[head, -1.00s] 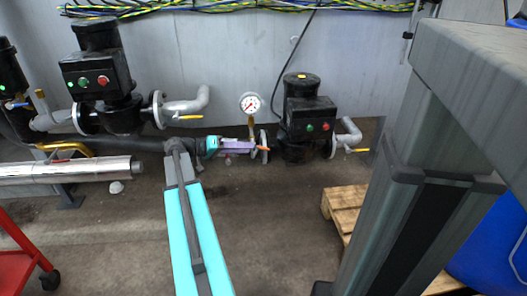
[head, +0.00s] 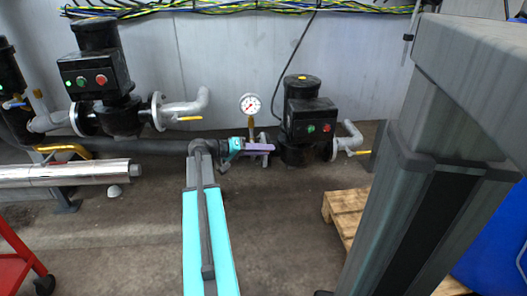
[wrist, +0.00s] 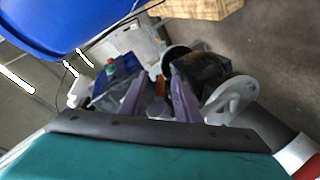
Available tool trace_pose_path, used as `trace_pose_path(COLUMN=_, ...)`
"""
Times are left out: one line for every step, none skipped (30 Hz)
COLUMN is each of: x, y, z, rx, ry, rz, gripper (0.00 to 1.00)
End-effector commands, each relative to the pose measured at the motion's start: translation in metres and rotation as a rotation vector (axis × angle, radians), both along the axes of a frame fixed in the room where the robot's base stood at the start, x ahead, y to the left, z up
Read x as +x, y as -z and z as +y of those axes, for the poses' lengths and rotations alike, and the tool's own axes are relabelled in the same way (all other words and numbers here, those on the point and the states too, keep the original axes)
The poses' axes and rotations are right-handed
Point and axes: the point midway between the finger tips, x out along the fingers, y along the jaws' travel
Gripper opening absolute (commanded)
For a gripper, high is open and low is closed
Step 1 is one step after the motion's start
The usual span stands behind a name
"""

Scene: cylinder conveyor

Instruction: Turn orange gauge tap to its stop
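The orange tap handle (wrist: 158,104) shows in the wrist view between the two purple fingers of my gripper (wrist: 158,80). The fingers are apart, with a gap visible on both sides of the handle. In the head view my gripper (head: 269,148) reaches right, just below the gauge and beside the right pump, and its fingers hide the orange handle. The round white gauge (head: 250,104) stands on a brass stem above the fingers. I cannot tell whether a finger touches the handle.
The black right pump (head: 305,115) stands just beyond my fingertips, with a pale flange (wrist: 232,99) close by in the wrist view. A wooden pallet (head: 345,202) and a blue drum (head: 500,235) are at the right. A silver pipe (head: 65,172) is at the left.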

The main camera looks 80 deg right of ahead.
Motion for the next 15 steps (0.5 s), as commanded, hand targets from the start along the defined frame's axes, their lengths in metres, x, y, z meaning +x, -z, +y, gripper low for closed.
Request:
trace_pose_path(x=-0.0001, y=-0.0001, z=0.0000, rx=0.000, ry=0.000, rz=0.000, gripper=0.28)
trace_pose_path(x=-0.0001, y=-0.0001, z=0.0000, rx=0.000, ry=0.000, rz=0.000, gripper=0.23)
trace_pose_path(x=-0.0001, y=-0.0001, z=0.0000, rx=0.000, ry=0.000, rz=0.000, gripper=0.16)
trace_pose_path(x=-0.0001, y=-0.0001, z=0.0000, rx=0.000, ry=0.000, rz=0.000, gripper=0.11)
trace_pose_path(x=0.0000, y=0.0000, z=0.0000, rx=0.000, ry=0.000, rz=0.000, gripper=0.06)
trace_pose_path(x=0.0000, y=0.0000, z=0.0000, rx=0.000, ry=0.000, rz=0.000, gripper=0.00)
trace_pose_path(x=0.0000, y=-0.0001, z=0.0000, rx=0.000, ry=0.000, rz=0.000, gripper=0.00)
trace_pose_path(x=0.0000, y=-0.0001, z=0.0000, rx=0.000, ry=0.000, rz=0.000, gripper=0.00)
trace_pose_path(x=0.0000, y=-0.0001, z=0.0000, rx=0.000, ry=0.000, rz=0.000, gripper=0.00)
trace_pose_path(x=0.0000, y=0.0000, z=0.0000, rx=0.000, ry=0.001, rz=0.001, gripper=0.00)
trace_pose_path(x=0.0000, y=-0.0001, z=0.0001, rx=0.000, ry=0.001, rz=0.001, gripper=0.00)
trace_pose_path(x=-0.0001, y=0.0000, z=0.0001, rx=-0.001, ry=0.001, rz=0.004, gripper=0.00)
trace_pose_path(x=-0.0001, y=0.0000, z=0.0001, rx=-0.002, ry=0.000, rz=0.007, gripper=0.00)
trace_pose_path(x=-0.0002, y=0.0000, z=0.0001, rx=-0.003, ry=0.001, rz=0.012, gripper=0.00)
trace_pose_path(x=-0.0004, y=-0.0004, z=0.0000, rx=-0.007, ry=0.000, rz=0.021, gripper=0.00)
